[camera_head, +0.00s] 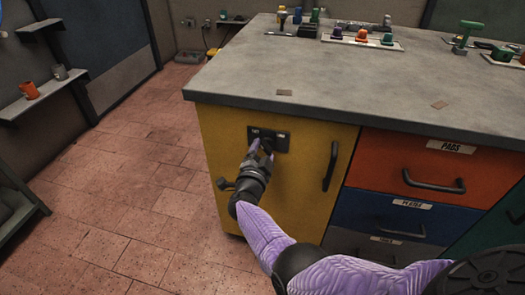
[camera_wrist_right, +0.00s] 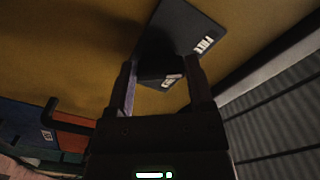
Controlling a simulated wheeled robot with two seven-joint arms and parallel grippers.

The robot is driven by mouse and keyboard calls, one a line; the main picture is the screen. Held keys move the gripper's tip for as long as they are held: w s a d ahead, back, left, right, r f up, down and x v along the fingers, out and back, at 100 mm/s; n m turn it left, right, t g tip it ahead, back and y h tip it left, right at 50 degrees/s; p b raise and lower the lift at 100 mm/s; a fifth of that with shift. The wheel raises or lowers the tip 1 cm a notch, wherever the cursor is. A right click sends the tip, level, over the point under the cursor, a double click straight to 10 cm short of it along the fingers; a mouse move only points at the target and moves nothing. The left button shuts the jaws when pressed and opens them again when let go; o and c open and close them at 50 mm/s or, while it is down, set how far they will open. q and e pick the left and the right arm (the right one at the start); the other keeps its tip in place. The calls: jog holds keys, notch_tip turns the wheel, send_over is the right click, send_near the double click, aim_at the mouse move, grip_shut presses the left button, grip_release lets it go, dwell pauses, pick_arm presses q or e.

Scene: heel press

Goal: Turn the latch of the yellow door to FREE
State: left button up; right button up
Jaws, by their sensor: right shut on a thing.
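The yellow door (camera_head: 300,190) is the left front of the workbench and looks shut. A dark latch plate (camera_head: 284,141) with small pale labels sits near its top; the lettering is too small to read surely. In the right wrist view the plate (camera_wrist_right: 192,28) shows at a slant. My right gripper (camera_head: 262,147) reaches the plate from the front. Its fingers stand on both sides of the dark latch knob (camera_wrist_right: 156,72) and are shut on it. The gripper and shadow partly hide the latch, so its exact setting is hard to tell. My left gripper is not in view.
A black door handle (camera_head: 330,167) is right of the latch. Red and blue drawers (camera_head: 390,208) with black handles stand further right. The grey worktop (camera_head: 300,75) overhangs above. Open tiled floor (camera_head: 130,200) lies to the left.

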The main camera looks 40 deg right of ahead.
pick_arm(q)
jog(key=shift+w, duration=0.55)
pick_arm(e)
jog(key=shift+f+n, duration=0.1)
jog(key=shift+n, duration=0.7)
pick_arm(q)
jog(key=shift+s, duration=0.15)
pick_arm(e)
jog(key=o, duration=0.9)
jog(key=shift+c, duration=0.2)
jog(key=o, duration=0.4)
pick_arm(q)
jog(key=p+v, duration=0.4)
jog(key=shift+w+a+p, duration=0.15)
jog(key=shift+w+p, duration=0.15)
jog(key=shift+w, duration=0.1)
pick_arm(e)
jog(key=v, duration=1)
